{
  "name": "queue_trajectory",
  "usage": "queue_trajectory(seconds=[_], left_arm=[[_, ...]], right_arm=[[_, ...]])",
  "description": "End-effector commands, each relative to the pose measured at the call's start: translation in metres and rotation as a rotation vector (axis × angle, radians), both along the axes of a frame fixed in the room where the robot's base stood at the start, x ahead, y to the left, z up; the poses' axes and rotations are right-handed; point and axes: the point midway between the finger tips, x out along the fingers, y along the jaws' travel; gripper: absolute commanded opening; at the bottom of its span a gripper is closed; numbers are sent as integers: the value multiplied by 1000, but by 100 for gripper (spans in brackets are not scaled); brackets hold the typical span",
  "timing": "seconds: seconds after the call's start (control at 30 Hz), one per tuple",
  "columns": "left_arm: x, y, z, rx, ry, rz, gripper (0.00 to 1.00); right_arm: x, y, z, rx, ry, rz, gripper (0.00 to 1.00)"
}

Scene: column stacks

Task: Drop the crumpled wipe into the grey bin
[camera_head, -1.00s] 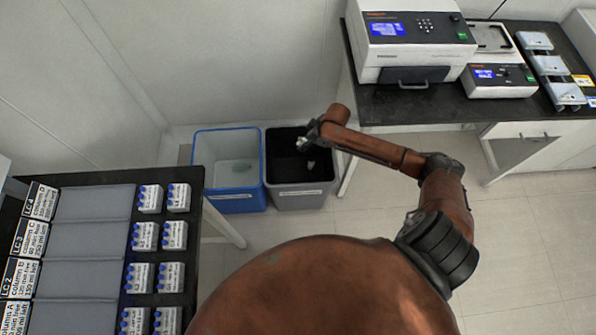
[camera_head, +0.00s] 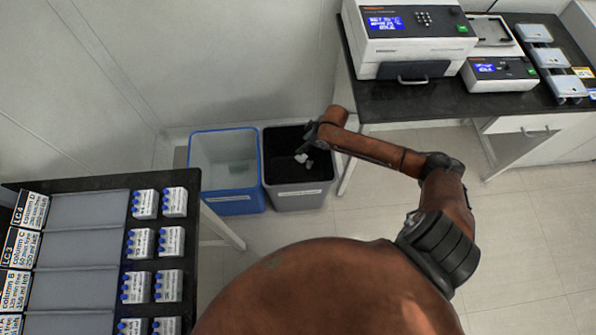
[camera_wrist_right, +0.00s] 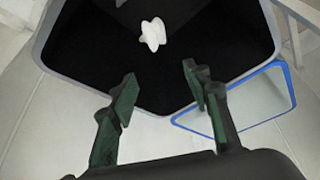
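The grey bin (camera_head: 300,200) stands on the floor with a dark inside; its rim (camera_wrist_right: 55,80) also shows in the right wrist view. The white crumpled wipe (camera_wrist_right: 152,33) shows against the bin's dark inside, beyond my fingertips and clear of them. In the head view white pieces, one of them likely the wipe (camera_head: 301,158), show below my gripper within the bin's opening. I cannot tell whether the wipe is resting or still falling. My right gripper (camera_head: 307,144) is over the bin; its fingers (camera_wrist_right: 160,95) are apart and empty. My left gripper is out of view.
A blue-rimmed bin (camera_head: 235,205) stands against the grey bin's left side. A dark bench with instruments (camera_head: 412,42) is at the back right. A table with labelled trays (camera_head: 85,245) and several small bottle boxes (camera_head: 145,203) is at the left.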

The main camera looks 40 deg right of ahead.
Motion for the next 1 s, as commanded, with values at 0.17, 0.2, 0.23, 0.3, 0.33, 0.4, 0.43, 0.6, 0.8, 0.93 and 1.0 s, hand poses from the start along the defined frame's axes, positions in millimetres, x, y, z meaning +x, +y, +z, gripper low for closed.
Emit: queue_trajectory(seconds=[0.17,0.2,0.23,0.3,0.33,0.4,0.43,0.6,0.8,0.93,1.0], left_arm=[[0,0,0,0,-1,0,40],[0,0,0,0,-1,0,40],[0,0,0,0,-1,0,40],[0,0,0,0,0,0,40],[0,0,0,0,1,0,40],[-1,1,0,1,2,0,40],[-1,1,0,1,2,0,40],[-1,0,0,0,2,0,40],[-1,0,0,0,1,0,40],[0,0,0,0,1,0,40],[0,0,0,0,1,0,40]], right_arm=[[0,0,0,0,0,0,54],[0,0,0,0,0,0,54],[0,0,0,0,0,0,54],[0,0,0,0,0,0,54],[0,0,0,0,0,0,54],[0,0,2,0,0,0,54],[0,0,4,0,-1,1,54],[0,0,27,-1,-2,1,54],[0,-1,66,-2,-2,2,54],[0,-1,85,-1,-1,1,54],[0,0,92,-1,-1,1,54]])
